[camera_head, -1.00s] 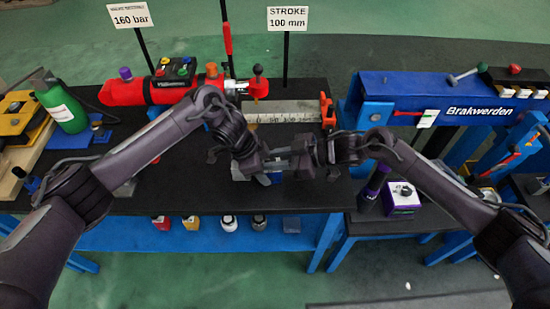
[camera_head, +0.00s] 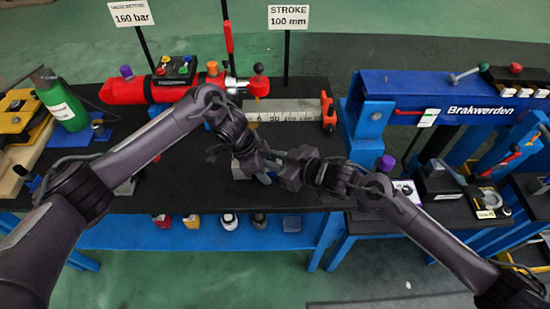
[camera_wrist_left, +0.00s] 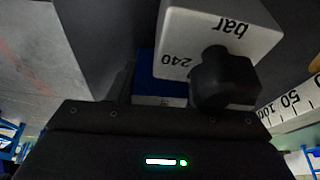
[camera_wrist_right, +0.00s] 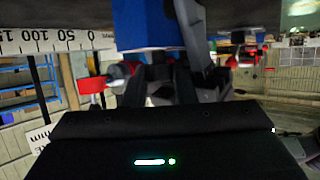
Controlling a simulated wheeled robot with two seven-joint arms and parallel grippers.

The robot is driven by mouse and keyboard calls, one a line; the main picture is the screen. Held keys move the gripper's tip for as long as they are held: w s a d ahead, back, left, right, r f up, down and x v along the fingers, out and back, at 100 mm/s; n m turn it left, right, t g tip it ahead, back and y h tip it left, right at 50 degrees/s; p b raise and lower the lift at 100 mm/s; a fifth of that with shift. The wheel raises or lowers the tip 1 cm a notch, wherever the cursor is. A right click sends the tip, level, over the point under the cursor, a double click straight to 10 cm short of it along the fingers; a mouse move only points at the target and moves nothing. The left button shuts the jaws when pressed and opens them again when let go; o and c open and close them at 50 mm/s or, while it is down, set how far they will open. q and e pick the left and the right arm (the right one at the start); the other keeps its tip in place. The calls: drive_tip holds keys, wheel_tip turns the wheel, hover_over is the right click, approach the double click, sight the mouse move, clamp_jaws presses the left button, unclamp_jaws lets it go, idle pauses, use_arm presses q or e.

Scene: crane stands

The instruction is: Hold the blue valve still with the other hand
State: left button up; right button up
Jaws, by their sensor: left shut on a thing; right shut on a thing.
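The blue valve is mostly hidden by my grippers in the head view. In the left wrist view its blue body (camera_wrist_left: 159,78) sits beside a white block (camera_wrist_left: 212,28) marked "240 bar", with a black knob (camera_wrist_left: 222,80) in front. My left gripper (camera_head: 258,163) is shut at the valve, though its fingertips are hard to make out. My right gripper (camera_head: 288,174) meets it from the right, very close to the left one. In the right wrist view the blue body (camera_wrist_right: 147,22) shows at its dark fingers, which are shut on it.
A white stroke scale (camera_head: 283,111) and a red cylinder (camera_head: 130,92) lie behind the grippers on the black bench. A green bottle (camera_head: 62,100) stands at the left. A blue beam (camera_head: 410,88) marked "Brakwerden" stands at the right.

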idle(0.3)
drive_tip(key=o, duration=0.7)
use_arm(q)
drive_tip(key=shift+f, duration=0.1)
use_arm(e)
drive_tip(key=v, duration=1.2)
drive_tip(key=shift+s+a, duration=0.1)
drive_tip(key=shift+a, duration=0.05)
